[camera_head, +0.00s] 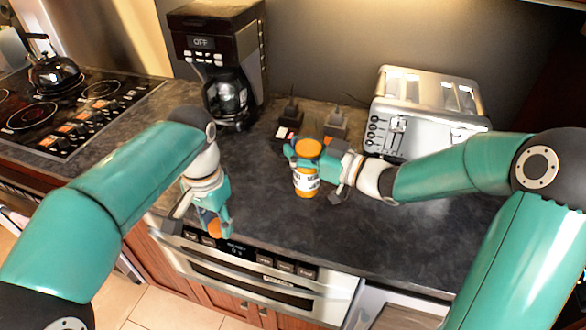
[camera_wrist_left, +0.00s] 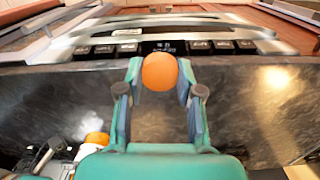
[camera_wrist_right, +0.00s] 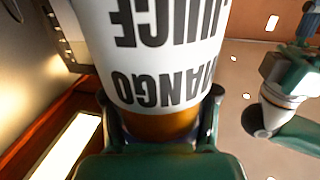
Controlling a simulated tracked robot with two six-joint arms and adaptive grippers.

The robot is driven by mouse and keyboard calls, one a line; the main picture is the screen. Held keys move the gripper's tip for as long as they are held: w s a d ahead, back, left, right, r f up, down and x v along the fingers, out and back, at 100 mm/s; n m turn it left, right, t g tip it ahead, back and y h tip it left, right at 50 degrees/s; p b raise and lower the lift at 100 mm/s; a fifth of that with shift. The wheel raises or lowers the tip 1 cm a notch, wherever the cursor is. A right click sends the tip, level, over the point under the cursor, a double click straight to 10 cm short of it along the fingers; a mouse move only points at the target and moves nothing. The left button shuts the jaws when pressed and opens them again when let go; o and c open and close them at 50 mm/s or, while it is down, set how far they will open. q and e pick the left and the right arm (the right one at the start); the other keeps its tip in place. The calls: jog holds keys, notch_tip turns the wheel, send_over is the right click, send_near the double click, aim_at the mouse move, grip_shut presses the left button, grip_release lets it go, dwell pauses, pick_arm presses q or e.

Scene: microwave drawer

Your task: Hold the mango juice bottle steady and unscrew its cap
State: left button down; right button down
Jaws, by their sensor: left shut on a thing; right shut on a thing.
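The mango juice bottle (camera_head: 306,182) is upright over the counter, with a white label and an orange top. In the right wrist view its label (camera_wrist_right: 160,60) reads upside down and fills much of the picture. My right gripper (camera_head: 308,160) is shut around the bottle's upper part. My left gripper (camera_head: 214,229) is shut on a round orange cap (camera_wrist_left: 160,71), held apart from the bottle near the counter's front edge. The cap also shows in the head view (camera_head: 213,227). I cannot tell whether the bottle's base touches the counter.
A coffee maker (camera_head: 222,65) and a toaster (camera_head: 425,108) stand at the back of the dark counter (camera_head: 262,215). Outlets with plugs (camera_head: 335,121) lie behind the bottle. A cooktop with a kettle (camera_head: 55,75) is at left. A microwave drawer (camera_head: 265,285) is below the front edge.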

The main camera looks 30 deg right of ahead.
jog(key=shift+f, duration=2.8)
jog(key=shift+s, duration=0.1)
jog(key=shift+f, duration=0.2)
jog(key=shift+c, duration=1.5)
grip_release()
